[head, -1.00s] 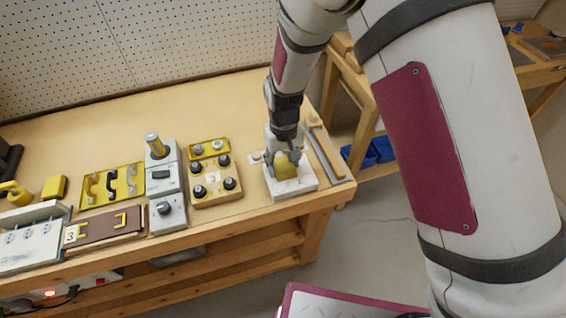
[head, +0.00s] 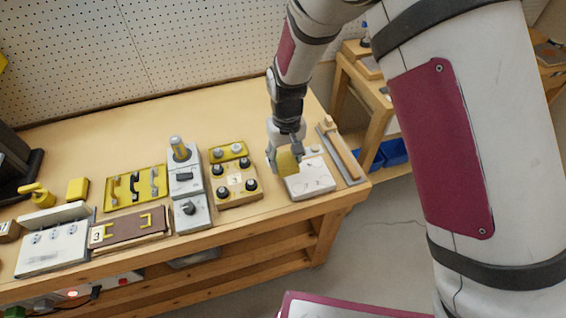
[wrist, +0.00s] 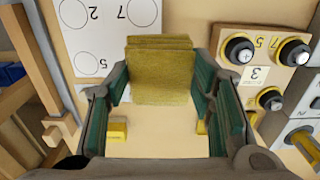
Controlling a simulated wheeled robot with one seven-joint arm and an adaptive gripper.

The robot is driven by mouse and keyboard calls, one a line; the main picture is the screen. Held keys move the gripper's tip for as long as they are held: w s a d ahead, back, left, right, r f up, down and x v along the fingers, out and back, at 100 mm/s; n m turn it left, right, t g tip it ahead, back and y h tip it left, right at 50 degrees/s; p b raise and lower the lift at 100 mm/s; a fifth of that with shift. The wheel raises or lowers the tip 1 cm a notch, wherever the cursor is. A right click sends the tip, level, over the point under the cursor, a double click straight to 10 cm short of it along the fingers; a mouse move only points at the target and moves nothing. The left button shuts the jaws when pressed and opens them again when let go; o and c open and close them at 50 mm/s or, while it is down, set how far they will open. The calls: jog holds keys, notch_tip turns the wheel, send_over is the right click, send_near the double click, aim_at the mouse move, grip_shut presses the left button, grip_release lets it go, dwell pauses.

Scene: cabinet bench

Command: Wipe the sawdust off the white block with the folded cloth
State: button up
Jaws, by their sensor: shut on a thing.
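The white block (head: 313,185) lies flat near the right end of the bench, with a few dark marks on its top. In the wrist view the block (wrist: 88,40) shows printed circles and numbers at the upper left; I cannot make out sawdust on it. My gripper (head: 286,150) is shut on the folded yellow cloth (head: 288,162), at the block's left edge. In the wrist view the cloth (wrist: 161,85) sits between the two green-padded fingers and hides part of the block's edge. I cannot tell whether the cloth touches the block.
A wooden box with black knobs (head: 236,186) stands close left of the cloth. Left of it are a grey switch unit (head: 190,212) and a yellow tray of handles (head: 135,187). A long wooden-handled tool (head: 341,150) lies right of the block, by the bench's right edge.

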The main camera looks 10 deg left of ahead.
jog(key=shift+r+p, duration=0.75)
jog(key=shift+r, duration=1)
